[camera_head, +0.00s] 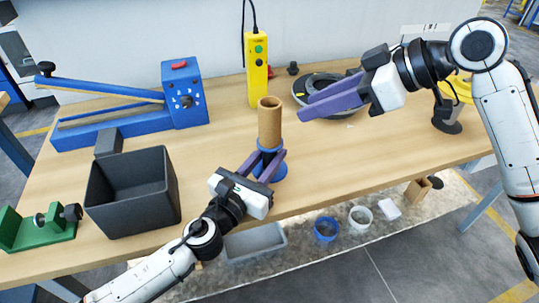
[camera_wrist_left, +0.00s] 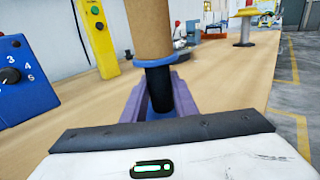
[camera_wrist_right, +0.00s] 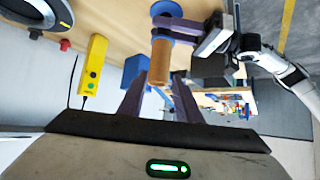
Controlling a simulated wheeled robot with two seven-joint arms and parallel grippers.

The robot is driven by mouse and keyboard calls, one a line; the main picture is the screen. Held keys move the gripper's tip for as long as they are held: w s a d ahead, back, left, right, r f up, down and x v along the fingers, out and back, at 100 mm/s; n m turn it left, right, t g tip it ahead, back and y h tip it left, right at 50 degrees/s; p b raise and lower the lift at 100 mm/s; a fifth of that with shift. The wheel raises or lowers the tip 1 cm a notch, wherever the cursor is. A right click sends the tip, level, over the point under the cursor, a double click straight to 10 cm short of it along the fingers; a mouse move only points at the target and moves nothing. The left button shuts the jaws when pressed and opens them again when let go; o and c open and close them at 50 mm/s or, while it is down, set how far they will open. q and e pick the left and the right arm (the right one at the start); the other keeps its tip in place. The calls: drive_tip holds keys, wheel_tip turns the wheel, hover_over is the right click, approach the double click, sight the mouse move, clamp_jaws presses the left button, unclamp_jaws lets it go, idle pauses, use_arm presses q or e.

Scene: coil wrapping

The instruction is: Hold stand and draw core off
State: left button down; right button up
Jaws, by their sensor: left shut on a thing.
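A brown cardboard core (camera_head: 270,122) stands upright on a blue stand (camera_head: 280,170) near the table's front edge. The left wrist view shows the core (camera_wrist_left: 149,28) above the stand's blue collar (camera_wrist_left: 157,61), with a dark post below it. My left gripper (camera_head: 268,166) is shut on the stand, its purple fingers around the post under the collar. My right gripper (camera_head: 303,107) is open and empty, up and to the right of the core. In the right wrist view the core (camera_wrist_right: 160,63) appears between the open fingers, apart from them.
A black bin (camera_head: 131,228), a blue sealing machine (camera_head: 185,95) and a green fixture (camera_head: 38,228) are on the left. A yellow control box (camera_head: 256,70) stands behind the core. A grey round device (camera_head: 330,112) lies below the right gripper.

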sight(269, 123)
drive_tip(key=o, duration=0.5)
drive_tip(key=shift+w+a, duration=0.1)
drive_tip(key=shift+o, duration=0.7)
drive_tip(key=w+a+m, duration=0.1)
drive_tip(key=a, duration=0.1)
drive_tip(key=w+a+m+g+h, duration=0.1)
drive_tip(key=w+a, duration=0.1)
drive_tip(key=w+a+m+g, duration=0.1)
drive_tip(key=w+a+m, duration=0.1)
drive_tip(key=shift+a+r+h, duration=0.2)
drive_tip(key=shift+r+h, duration=0.05)
drive_tip(key=shift+h, duration=0.05)
wheel_tip(269, 123, up, 4)
drive_tip(key=s+a+f+m+g+h, duration=0.1)
drive_tip(key=a+m+g+h, duration=0.15)
drive_tip(key=m+h, duration=0.7)
drive_tip(key=shift+m+y, duration=0.95)
wheel_tip(269, 123, down, 11)
drive_tip(key=shift+s+d+f, duration=0.15)
drive_tip(key=shift+f, duration=0.05)
drive_tip(key=c, duration=1.3)
drive_tip(key=shift+o, duration=0.2)
drive_tip(key=shift+r, duration=0.2)
